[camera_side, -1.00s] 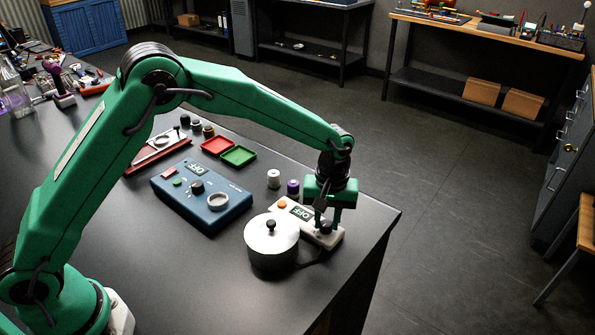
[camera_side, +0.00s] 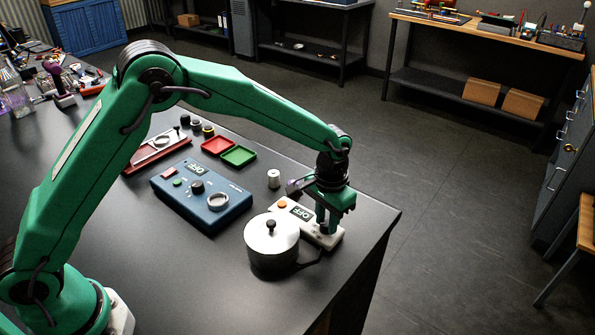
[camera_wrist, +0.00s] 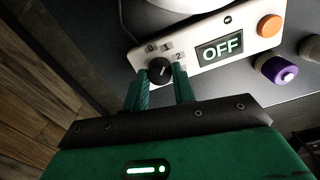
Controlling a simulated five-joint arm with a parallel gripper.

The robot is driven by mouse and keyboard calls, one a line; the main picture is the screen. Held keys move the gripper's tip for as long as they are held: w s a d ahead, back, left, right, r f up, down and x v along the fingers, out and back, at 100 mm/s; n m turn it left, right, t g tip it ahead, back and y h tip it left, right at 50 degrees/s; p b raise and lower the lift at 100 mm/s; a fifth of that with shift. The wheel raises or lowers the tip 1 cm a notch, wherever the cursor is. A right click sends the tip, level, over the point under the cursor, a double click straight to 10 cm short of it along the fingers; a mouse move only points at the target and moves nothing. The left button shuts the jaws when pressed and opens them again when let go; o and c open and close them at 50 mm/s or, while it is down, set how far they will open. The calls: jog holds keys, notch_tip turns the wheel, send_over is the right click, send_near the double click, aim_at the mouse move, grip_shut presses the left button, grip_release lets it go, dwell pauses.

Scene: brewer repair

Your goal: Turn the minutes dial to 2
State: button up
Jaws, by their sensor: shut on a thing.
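The pale timer box (camera_side: 329,241) sits near the table's right edge and also shows in the wrist view (camera_wrist: 252,36). Its display (camera_wrist: 220,47) reads OFF. The black minutes dial (camera_wrist: 159,70) has the labels 0, 1 and 2 around its upper side. A small light mark on the dial slants up and right; I cannot tell exactly which number it meets. My gripper (camera_side: 325,226) points down over the box. In the wrist view its two green fingers (camera_wrist: 157,78) are shut on the dial, one on each side. In the side view the fingers largely hide the dial.
A lidded metal pot (camera_side: 271,240) stands close to the box, its dark handle towards the box's front end. An orange button (camera_wrist: 269,26) and a purple-topped bottle (camera_wrist: 277,70) are nearby. A blue control unit (camera_side: 222,213) lies to the left.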

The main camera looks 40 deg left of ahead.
aim_at(327, 224)
jog(key=m, duration=0.7)
jog(key=shift+d+r, duration=0.1)
jog(key=shift+d, duration=0.15)
dwell(0.3)
jog(key=o, duration=0.9)
jog(key=shift+o, duration=0.5)
jog(key=shift+a, duration=0.1)
jog(key=shift+s+r, duration=0.1)
jog(key=shift+r, duration=3.75)
